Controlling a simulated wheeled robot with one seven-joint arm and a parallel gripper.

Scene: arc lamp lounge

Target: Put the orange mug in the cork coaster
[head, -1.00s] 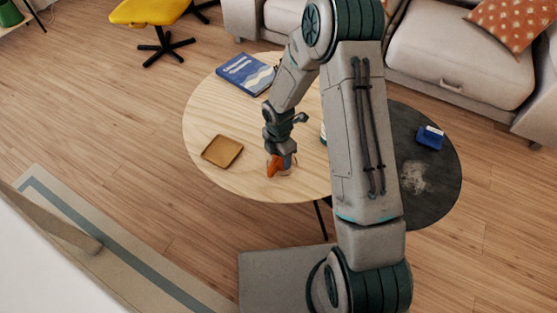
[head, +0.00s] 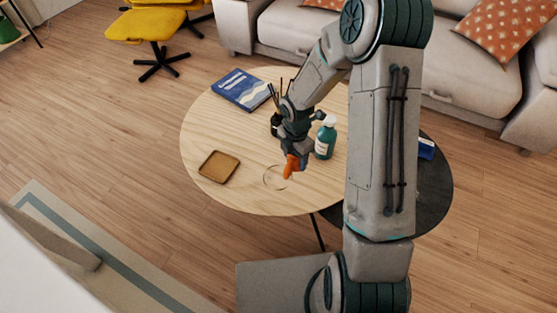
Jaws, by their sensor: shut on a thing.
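The orange mug (head: 291,168) shows as a small orange shape at the end of my arm, partly hidden by the fingers. My gripper (head: 296,156) is shut on it, over the right part of the light wooden round table. Whether the mug touches the tabletop I cannot tell. The cork coaster (head: 219,167), a brown square with a raised rim, lies flat and empty on the table's left side. The mug and gripper are to the right of it, apart from it.
A blue book (head: 243,89) lies at the back. A faint ring mark (head: 270,178) is on the wooden table (head: 240,195). Tabletop between mug and coaster is clear.

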